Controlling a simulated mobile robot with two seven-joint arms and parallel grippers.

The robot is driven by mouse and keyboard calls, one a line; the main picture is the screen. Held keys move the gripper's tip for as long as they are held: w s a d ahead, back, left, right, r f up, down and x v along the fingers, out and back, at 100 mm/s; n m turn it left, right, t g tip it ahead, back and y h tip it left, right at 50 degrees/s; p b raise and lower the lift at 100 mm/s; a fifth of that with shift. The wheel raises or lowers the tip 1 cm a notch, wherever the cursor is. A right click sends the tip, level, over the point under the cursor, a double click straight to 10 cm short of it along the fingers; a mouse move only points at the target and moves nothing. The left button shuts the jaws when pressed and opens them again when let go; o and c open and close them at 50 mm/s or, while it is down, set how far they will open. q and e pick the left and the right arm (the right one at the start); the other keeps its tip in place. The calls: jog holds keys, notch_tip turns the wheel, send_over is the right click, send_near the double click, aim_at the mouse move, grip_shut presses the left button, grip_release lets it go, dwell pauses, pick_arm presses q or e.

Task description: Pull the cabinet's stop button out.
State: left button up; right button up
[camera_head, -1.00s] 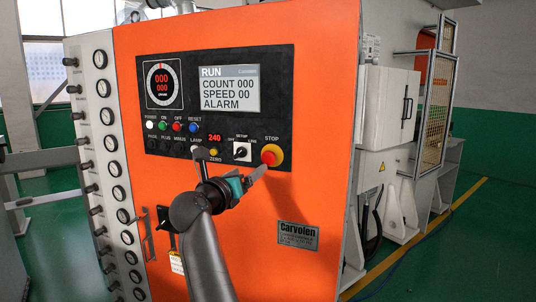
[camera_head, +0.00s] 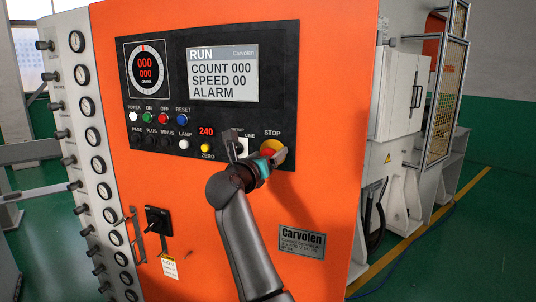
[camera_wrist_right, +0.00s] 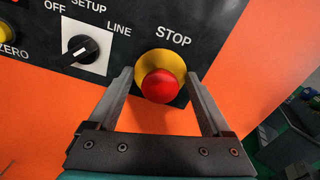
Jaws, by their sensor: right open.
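The red stop button (camera_wrist_right: 160,86) sits on a yellow round base (camera_wrist_right: 161,62) at the lower right of the black control panel, under the word STOP. In the head view the stop button (camera_head: 269,152) is partly hidden by my right gripper (camera_head: 258,153). In the right wrist view my right gripper (camera_wrist_right: 160,95) is open, with one finger on each side of the button. A gap shows between each finger and the red cap, and nothing is held. My left gripper is not in view.
The selector knob (camera_wrist_right: 82,48) is just left of the button. The panel's display (camera_head: 222,73) and several small buttons are above and left. A black rotary switch (camera_head: 158,220) is lower on the orange cabinet (camera_head: 200,200). A nameplate (camera_head: 302,242) is below right.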

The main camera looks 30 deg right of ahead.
jog(key=shift+s, duration=0.1)
jog(key=shift+c, duration=0.8)
grip_shut()
